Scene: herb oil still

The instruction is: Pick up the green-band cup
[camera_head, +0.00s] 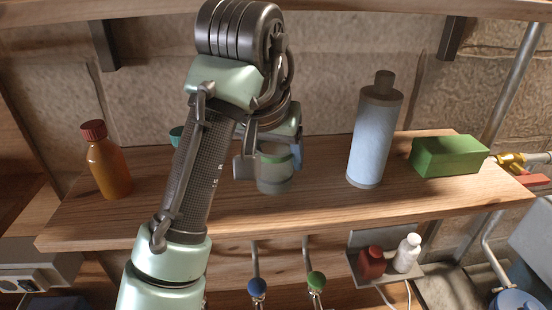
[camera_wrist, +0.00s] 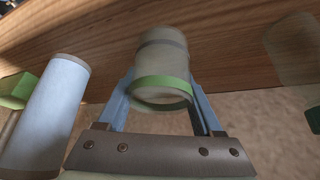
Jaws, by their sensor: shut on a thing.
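The green-band cup (camera_head: 274,176) is a greyish, see-through cup with a green band near its rim. It is over the middle of the wooden shelf in the head view. In the wrist view the cup (camera_wrist: 161,56) lies between the two blue fingers of my gripper (camera_wrist: 161,92). My gripper (camera_head: 270,162) is shut on the cup, with a finger on each side near the band. The cup looks upright in the head view. I cannot tell whether its base touches the shelf.
On the wooden shelf (camera_head: 310,205), an amber bottle (camera_head: 108,168) stands left. A light-blue bottle (camera_head: 374,137) and a green box (camera_head: 447,156) stand right. A teal thing (camera_head: 176,135) is mostly hidden behind my arm. A faint see-through vessel (camera_wrist: 296,48) shows in the wrist view.

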